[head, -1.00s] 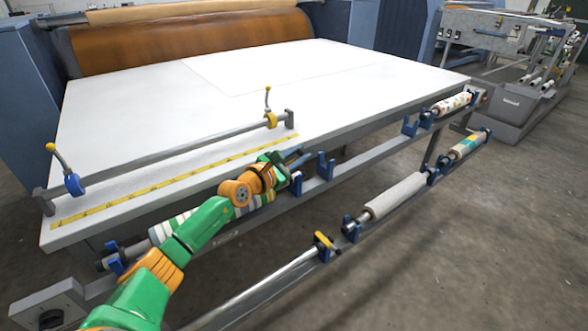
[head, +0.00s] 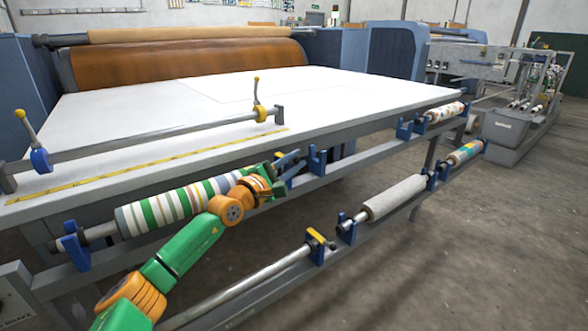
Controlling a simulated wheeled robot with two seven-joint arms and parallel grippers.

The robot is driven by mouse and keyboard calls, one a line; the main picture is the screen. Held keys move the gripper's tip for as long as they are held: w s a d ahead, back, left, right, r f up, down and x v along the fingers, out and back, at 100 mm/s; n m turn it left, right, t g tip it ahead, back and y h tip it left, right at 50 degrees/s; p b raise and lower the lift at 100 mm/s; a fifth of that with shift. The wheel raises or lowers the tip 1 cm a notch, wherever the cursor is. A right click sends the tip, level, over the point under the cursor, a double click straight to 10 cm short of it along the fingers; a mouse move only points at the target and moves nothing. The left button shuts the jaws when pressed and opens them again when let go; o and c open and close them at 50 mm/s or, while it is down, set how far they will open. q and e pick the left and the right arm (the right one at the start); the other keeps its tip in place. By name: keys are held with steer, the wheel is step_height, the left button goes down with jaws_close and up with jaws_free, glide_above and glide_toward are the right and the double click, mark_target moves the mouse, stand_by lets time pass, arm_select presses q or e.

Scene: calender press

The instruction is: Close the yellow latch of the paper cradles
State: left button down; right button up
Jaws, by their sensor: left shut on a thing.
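My left gripper (head: 289,161) is at the right end of the striped paper roll (head: 170,206), on the upper rail. It is shut on a small part at the blue cradle (head: 285,184) there, most likely its latch; the fingers and wrist hide that part. The roll's left end rests in another blue cradle (head: 75,246). On the lower rail, a yellow latch (head: 317,236) lies across the top of a blue cradle (head: 316,252) that holds a bare metal bar (head: 250,284). My right gripper is out of view.
An empty-looking blue cradle (head: 317,161) stands just right of my gripper. The white press table (head: 200,105) is behind the rails.

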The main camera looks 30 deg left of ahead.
arm_select(q)
steer(key=shift+f, duration=0.25)
stand_by(0.3)
steer(key=c, duration=1)
jaws_free()
steer(key=shift+c, duration=0.2)
steer(key=shift+o, duration=1.2)
steer(key=shift+d, duration=0.2)
steer(key=shift+s+a, duration=0.1)
steer(key=s+p, duration=0.1)
steer(key=s, duration=0.5)
steer(key=shift+s+a+f+p, duration=0.2)
steer(key=shift+s+a+p, duration=0.1)
steer(key=shift+s+a, duration=0.1)
